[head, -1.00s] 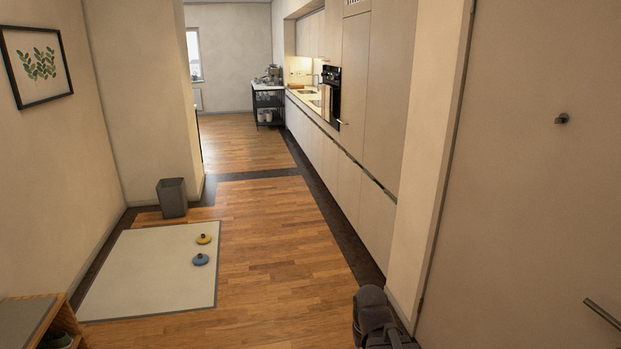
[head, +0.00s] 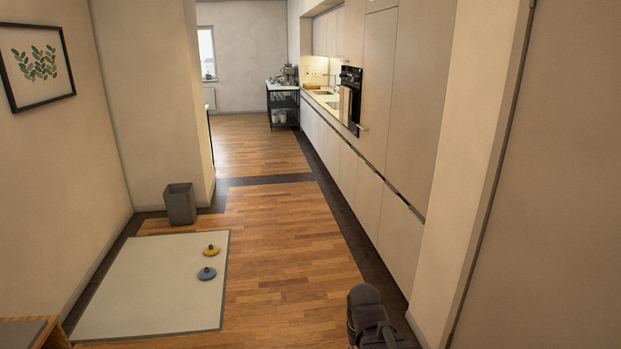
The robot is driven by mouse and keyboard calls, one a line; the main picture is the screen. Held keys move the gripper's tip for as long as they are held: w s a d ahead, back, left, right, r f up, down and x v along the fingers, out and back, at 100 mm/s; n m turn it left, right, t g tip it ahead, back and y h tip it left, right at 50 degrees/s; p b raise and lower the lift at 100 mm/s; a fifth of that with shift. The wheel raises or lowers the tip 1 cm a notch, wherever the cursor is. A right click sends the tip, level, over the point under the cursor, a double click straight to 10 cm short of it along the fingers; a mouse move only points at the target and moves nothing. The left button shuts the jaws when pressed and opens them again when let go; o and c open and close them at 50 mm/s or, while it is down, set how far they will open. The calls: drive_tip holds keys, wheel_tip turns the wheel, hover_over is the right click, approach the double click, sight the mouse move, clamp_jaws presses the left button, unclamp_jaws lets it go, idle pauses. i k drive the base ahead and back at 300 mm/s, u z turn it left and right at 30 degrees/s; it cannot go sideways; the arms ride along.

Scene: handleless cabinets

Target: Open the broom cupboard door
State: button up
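A row of handleless cabinets runs along the right wall in the head view. At its near end stand tall plain fronts, including a near tall front (head: 413,110) and a narrower one (head: 375,90) beside the oven. Both look shut. No label shows which of them is the broom cupboard door. My gripper is not in view. Only a dark grey part of my arm shows at the bottom, right of centre, well short of the cabinets.
A large door (head: 555,200) and its frame fill the right edge. A pale mat (head: 150,285) bears a yellow and a blue lidded thing. A grey bin (head: 180,204) stands behind it. A wooden bench (head: 30,333) is at bottom left. The wooden floor (head: 285,240) ahead is clear.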

sight(425, 31)
drive_tip(key=u, duration=0.05)
drive_tip(key=i, duration=2.35)
drive_tip(key=z, duration=0.4)
drive_tip(key=i, duration=1.15)
drive_tip(key=z, duration=0.15)
